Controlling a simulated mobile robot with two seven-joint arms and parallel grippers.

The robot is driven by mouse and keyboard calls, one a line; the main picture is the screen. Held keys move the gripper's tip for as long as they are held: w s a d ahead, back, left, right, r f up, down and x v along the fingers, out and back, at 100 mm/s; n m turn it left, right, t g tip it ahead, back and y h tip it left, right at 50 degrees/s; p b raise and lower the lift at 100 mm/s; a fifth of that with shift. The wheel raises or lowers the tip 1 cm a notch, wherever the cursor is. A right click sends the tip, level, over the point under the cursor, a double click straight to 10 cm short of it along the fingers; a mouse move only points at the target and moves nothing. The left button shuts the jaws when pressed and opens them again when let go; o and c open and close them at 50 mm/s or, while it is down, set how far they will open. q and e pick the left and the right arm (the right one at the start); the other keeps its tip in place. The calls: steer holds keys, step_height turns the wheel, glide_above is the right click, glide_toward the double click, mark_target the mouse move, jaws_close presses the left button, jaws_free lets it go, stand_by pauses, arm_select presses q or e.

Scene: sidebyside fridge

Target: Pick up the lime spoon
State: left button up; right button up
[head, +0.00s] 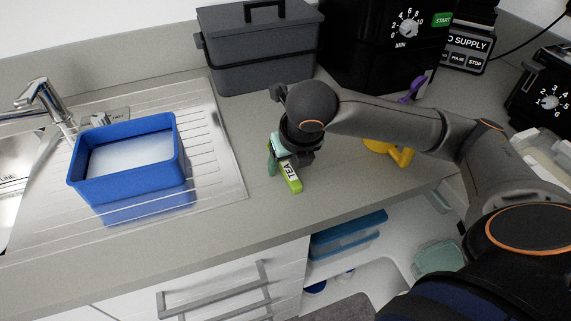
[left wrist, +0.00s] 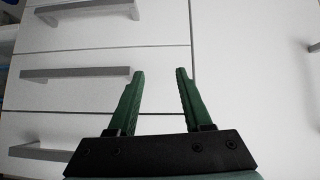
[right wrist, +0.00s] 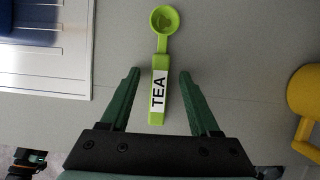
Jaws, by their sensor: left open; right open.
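The lime spoon (right wrist: 162,60) lies on the grey counter, with a round bowl at its far end and a handle with a white label reading TEA. In the head view its handle (head: 290,177) shows below my right gripper, and its bowl is hidden. My right gripper (right wrist: 159,75) is open. In the right wrist view the handle lies between its two green fingers, with a gap on each side. My right gripper (head: 279,158) hangs over the spoon in the head view. My left gripper (left wrist: 159,75) is open and empty in front of white drawers.
A blue bin (head: 130,170) stands on the steel drainboard to the left. A yellow mug (right wrist: 305,110) is right of the spoon. A dark grey box (head: 262,50) stands behind. White drawers with grey handles (left wrist: 90,73) face my left gripper.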

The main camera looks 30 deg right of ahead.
steer(key=shift+c, duration=0.2)
jaws_close()
steer(key=shift+f, duration=0.1)
stand_by(0.5)
